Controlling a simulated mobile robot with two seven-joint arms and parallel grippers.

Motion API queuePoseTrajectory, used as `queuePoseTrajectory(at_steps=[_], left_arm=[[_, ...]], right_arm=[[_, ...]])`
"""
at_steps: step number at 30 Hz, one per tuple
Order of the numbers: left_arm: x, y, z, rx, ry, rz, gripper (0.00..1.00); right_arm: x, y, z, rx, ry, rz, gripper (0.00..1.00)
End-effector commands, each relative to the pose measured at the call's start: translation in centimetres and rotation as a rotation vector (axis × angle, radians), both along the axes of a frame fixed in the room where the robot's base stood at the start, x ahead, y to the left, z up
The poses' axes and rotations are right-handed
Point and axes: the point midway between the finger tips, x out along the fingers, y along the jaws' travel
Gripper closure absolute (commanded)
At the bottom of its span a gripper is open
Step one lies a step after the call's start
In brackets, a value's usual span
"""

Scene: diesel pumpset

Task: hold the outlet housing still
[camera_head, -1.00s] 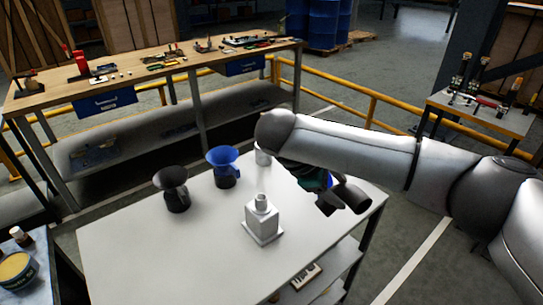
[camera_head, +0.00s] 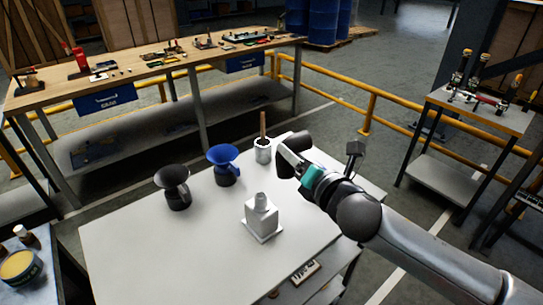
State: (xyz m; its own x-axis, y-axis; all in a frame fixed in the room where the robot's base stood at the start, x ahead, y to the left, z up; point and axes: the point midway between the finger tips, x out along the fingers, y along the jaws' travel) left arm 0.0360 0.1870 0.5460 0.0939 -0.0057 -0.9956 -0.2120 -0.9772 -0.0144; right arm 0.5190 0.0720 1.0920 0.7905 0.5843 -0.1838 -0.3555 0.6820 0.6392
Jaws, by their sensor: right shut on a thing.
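My right gripper (camera_head: 288,157) is above the far right part of the white table (camera_head: 130,240). It is shut on a dark cylindrical part (camera_head: 293,142), held beside the grey cup; pale finger parts cover some of it. I cannot tell for sure whether this part is the outlet housing. A black flared piece (camera_head: 175,188) and a blue flared piece (camera_head: 223,166) stand upright on the table to the left, apart from the gripper. A white block with a rounded top (camera_head: 262,215) stands nearer the front. My left gripper is not in view.
The grey cup (camera_head: 263,152) holds an upright brown stick, close to my right gripper. A small side table (camera_head: 475,110) stands at right. The table's front left is clear.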

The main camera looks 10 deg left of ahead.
Motion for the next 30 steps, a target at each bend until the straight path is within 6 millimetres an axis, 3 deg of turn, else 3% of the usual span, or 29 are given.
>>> queuePoseTrajectory(at_steps=[6,12,30], left_arm=[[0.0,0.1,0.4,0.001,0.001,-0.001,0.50],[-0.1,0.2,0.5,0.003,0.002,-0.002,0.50],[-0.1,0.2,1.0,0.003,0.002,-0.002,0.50]], right_arm=[[-1.4,2.7,0.6,0.082,-0.085,0.171,1.00],[-2.6,4.2,0.9,0.124,-0.126,0.242,1.00],[-2.9,4.1,0.9,0.166,-0.096,0.226,1.00]])
